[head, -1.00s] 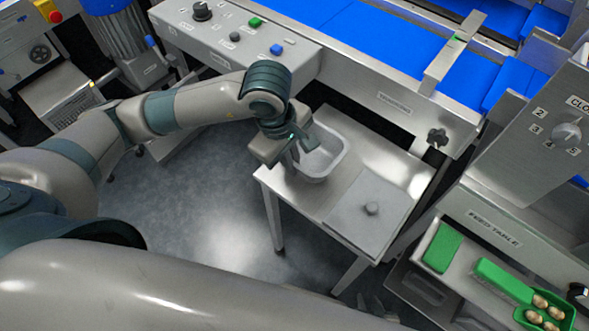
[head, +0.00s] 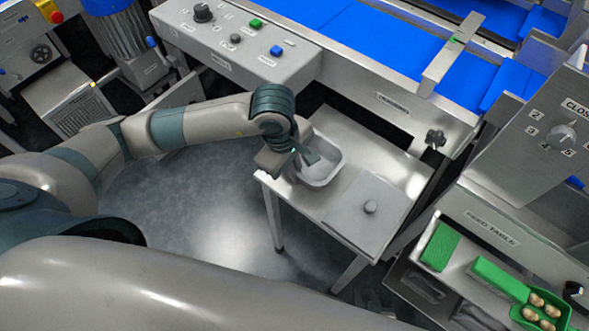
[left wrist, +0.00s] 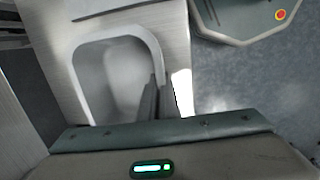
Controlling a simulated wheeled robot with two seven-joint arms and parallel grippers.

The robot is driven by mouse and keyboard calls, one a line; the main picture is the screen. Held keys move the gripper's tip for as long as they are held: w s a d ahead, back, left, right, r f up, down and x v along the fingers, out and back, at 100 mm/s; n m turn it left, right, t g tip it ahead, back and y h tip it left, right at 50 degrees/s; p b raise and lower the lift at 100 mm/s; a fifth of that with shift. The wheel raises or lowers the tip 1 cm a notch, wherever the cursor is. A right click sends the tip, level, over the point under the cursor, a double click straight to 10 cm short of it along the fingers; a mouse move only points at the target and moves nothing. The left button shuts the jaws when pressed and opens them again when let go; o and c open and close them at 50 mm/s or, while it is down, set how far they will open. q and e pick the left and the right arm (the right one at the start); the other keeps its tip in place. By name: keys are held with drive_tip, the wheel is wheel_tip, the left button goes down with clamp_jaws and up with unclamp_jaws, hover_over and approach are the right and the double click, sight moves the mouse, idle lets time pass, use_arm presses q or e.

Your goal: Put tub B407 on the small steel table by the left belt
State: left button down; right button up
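A grey, open tub (head: 322,172) is at the left part of the small steel table (head: 340,126), beside the left belt's frame. It looks upright and empty, and its base appears to be on or very close to the tabletop. No label can be read on it. My left gripper (head: 303,158) is at the tub's near-left wall, with its fingers closed around the rim. In the left wrist view the tub (left wrist: 120,45) lies ahead of the fingers (left wrist: 158,100), which sit together at its rim. My right gripper is out of view.
A flat grey lid-like plate with a knob (head: 362,212) lies on the table's right part. A control panel (head: 235,40) and blue belt (head: 390,40) stand behind. The feed table (head: 490,230) with a green tray (head: 537,312) is at the right. Open floor lies left.

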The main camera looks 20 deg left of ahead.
use_arm(q)
drive_tip(key=shift+f, duration=0.1)
use_arm(e)
drive_tip(key=shift+d+f, duration=0.15)
drive_tip(key=shift+f, duration=0.05)
use_arm(q)
drive_tip(key=c, duration=2)
unclamp_jaws()
use_arm(e)
drive_tip(key=shift+d, duration=0.1)
drive_tip(key=shift+s+r, duration=0.1)
use_arm(q)
drive_tip(key=shift+r, duration=0.5)
wheel_tip(320, 180, up, 11)
drive_tip(key=s+a+b, duration=0.1)
drive_tip(key=shift+a, duration=0.3)
use_arm(e)
drive_tip(key=shift+s+d+f+g, duration=0.4)
drive_tip(key=shift+s+f+g, duration=0.1)
drive_tip(key=shift+f, duration=0.1)
